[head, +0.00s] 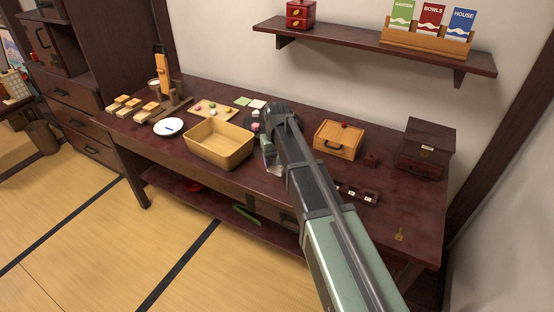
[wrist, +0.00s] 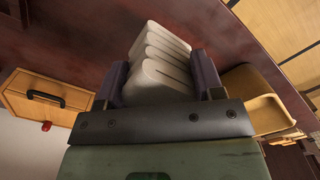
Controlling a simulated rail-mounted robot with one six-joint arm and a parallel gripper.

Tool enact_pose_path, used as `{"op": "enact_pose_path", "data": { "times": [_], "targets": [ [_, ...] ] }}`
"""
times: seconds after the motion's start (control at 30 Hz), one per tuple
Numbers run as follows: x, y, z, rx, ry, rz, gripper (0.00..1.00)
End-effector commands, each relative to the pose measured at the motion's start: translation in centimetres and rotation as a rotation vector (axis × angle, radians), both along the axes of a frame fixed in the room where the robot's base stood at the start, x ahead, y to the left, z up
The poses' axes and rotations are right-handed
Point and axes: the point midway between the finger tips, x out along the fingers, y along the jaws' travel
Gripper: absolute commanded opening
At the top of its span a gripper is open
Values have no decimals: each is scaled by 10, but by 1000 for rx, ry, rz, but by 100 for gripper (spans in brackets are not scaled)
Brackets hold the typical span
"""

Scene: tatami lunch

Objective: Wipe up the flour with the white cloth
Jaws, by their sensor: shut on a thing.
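My gripper (wrist: 158,80) is shut on the white cloth (wrist: 160,48), which shows in the wrist view as a thick, pale, folded bundle between the two dark fingers. In the head view my gripper (head: 269,152) is over the dark red table (head: 285,185), just right of the tan open box. The cloth is mostly hidden there by my arm. I cannot make out any flour in either view; my arm covers part of the tabletop.
The tan open box (head: 219,146) is close left of my gripper. A wooden drawer box (head: 339,139) stands to the right, a dark chest (head: 427,150) farther right. A white plate (head: 170,127) and a tray of sweets (head: 212,111) are at left. A shelf (head: 375,52) hangs above.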

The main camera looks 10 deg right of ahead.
Motion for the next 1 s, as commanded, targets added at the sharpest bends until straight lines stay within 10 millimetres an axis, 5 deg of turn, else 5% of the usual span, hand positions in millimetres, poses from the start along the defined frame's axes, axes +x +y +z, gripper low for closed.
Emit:
{"op": "enact_pose_path", "data": {
  "times": [0.17,0.43,1.0],
  "targets": [
    [0,0,1,0,0,0,42],
    [0,0,31,0,0,0,42],
    [0,-1,34,0,0,-1,42]
  ]
}}
